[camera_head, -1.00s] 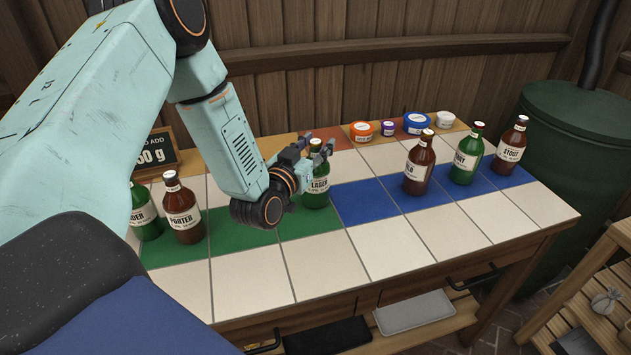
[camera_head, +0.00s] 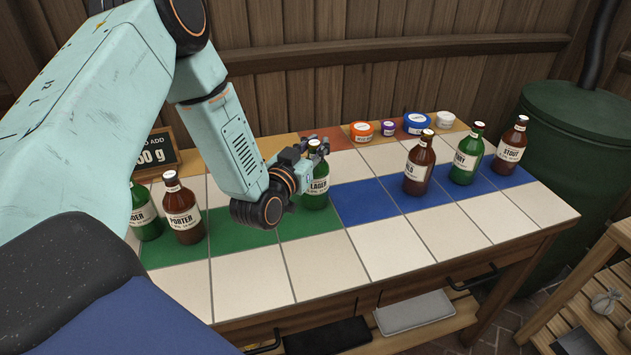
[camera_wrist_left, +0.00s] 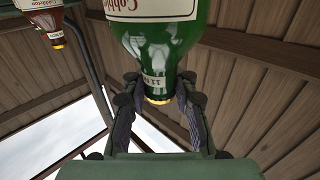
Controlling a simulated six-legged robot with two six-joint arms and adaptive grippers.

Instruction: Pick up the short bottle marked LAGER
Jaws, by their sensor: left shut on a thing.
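The short green LAGER bottle (camera_head: 316,186) stands upright on the green tiles of the table. My left gripper (camera_head: 312,147) reaches it from the left and is shut on its neck, near the top. In the left wrist view the green bottle (camera_wrist_left: 160,45) shows upside down, with its neck between the two fingers of my left gripper (camera_wrist_left: 158,100). Whether the bottle's base touches the tiles is hard to tell. My right gripper is in neither view.
A PORTER bottle (camera_head: 183,215) and another green bottle (camera_head: 147,220) stand at the left. A brown bottle (camera_head: 419,165), a green one (camera_head: 467,158) and a STOUT bottle (camera_head: 510,148) stand on blue tiles at the right. Small tubs (camera_head: 416,123) line the back. The front white tiles are clear.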

